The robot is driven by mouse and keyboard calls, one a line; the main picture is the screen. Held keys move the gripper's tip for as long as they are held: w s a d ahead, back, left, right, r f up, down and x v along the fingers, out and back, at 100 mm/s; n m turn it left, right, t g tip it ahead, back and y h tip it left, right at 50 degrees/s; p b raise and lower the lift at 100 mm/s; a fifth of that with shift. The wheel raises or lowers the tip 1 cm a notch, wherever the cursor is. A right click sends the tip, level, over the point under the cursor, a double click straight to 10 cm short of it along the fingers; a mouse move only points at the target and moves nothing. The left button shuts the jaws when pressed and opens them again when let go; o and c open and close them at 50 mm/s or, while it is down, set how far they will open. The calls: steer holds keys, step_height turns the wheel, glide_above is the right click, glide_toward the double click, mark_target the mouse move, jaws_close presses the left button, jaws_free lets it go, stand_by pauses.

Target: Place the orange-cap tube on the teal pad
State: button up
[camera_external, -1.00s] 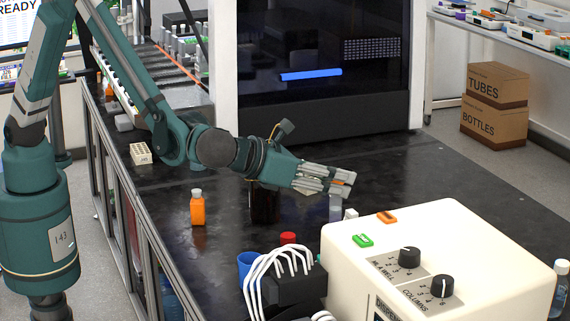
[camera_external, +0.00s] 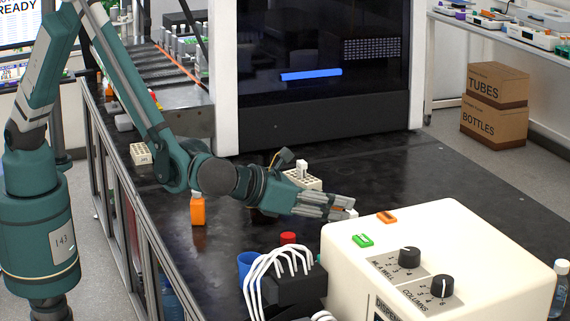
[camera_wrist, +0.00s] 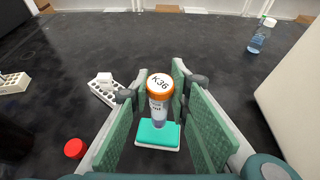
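The orange-cap tube (camera_wrist: 158,92), marked K36 on its cap, stands roughly upright between the fingers of my gripper (camera_wrist: 161,85) in the wrist view. The fingers are close on both sides of it and appear shut on it. The teal pad (camera_wrist: 158,133), on a white base, is directly below the tube. The tube's lower end overlaps the pad in this view; I cannot tell whether it touches. In the external view my gripper (camera_external: 338,207) is low behind the cream machine, with only a bit of orange at its fingers. The pad is hidden there.
A white rack (camera_external: 303,178) with a white piece on it stands behind my gripper. A red cap (camera_external: 288,238), a blue cup (camera_external: 247,264) and the cream dispenser (camera_external: 450,240) are in front. An orange bottle (camera_external: 198,212) stands left.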

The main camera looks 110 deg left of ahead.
steer(key=shift+f+b, duration=0.3)
steer(key=shift+f, duration=1.5)
steer(key=shift+f, duration=0.15)
steer(key=o, duration=0.6)
steer(key=shift+o, duration=0.2)
steer(key=shift+r, duration=0.2)
steer(key=p+v, duration=0.1)
steer(key=v, duration=1.1)
steer(key=shift+a, duration=0.1)
